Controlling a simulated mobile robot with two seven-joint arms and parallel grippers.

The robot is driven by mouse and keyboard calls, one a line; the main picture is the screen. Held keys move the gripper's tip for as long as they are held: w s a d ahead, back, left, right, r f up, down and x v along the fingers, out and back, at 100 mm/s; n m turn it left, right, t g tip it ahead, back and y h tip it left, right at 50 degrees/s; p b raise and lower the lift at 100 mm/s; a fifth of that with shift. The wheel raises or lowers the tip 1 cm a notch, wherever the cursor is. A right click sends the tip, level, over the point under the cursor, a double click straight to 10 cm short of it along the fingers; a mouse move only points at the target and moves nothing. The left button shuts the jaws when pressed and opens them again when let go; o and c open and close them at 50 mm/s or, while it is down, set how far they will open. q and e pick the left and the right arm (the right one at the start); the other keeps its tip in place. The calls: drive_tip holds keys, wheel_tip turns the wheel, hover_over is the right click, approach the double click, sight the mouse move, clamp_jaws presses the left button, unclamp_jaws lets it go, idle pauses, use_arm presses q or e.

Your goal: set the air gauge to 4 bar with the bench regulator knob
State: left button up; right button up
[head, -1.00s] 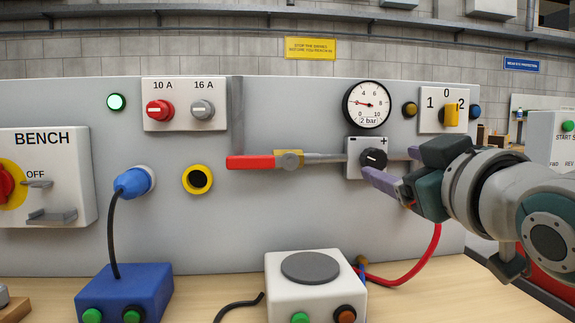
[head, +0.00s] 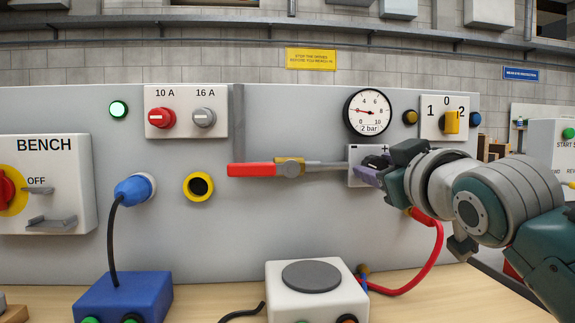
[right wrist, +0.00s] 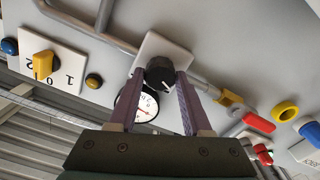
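The air gauge (head: 367,112) is a round white dial with a black rim on the panel. Its red needle points left, and its label reads 2 bar. Below it, the black regulator knob (head: 376,162) sits on a white plate marked minus and plus. My right gripper (head: 378,168) is at the knob and partly hides it. In the right wrist view, the two purple fingers (right wrist: 161,80) lie on either side of the knob (right wrist: 159,73), close against it. The gauge (right wrist: 148,108) shows between the fingers there. My left gripper is not in view.
A red-handled lever (head: 252,169) sticks out left of the regulator plate. The selector switch with a yellow handle (head: 452,122) is up and right of it. A red hose (head: 425,270) hangs below my right arm. A white box (head: 317,293) stands on the bench below.

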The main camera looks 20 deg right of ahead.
clamp_jaws()
idle(0.3)
